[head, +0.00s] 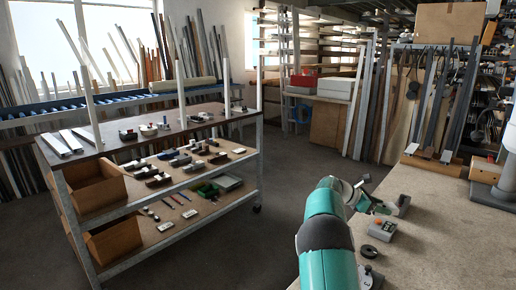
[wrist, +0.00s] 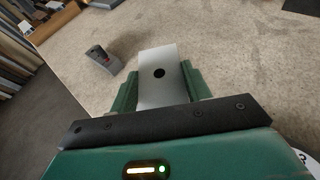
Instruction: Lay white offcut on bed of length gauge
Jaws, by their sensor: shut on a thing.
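My gripper (wrist: 158,92) is shut on a pale, flat piece with a round dark hole, which looks like the white offcut (wrist: 172,57). The piece sits between the green fingers and juts out past their tips, over the bench. In the head view my arm reaches over the bench, and its end (head: 362,196) is small and partly hidden, so the held piece cannot be made out there. I cannot tell for sure which thing is the length gauge. A low grey fixture with a dark knob (head: 399,205) stands on the bench just beyond my gripper.
A small grey box (head: 382,229) stands on the bench; a similar block (wrist: 103,60) shows left of my gripper in the wrist view. A dark ring (head: 369,251) lies near my arm. The bench (head: 450,235) is mostly clear to the right. A loaded trolley (head: 165,228) stands left.

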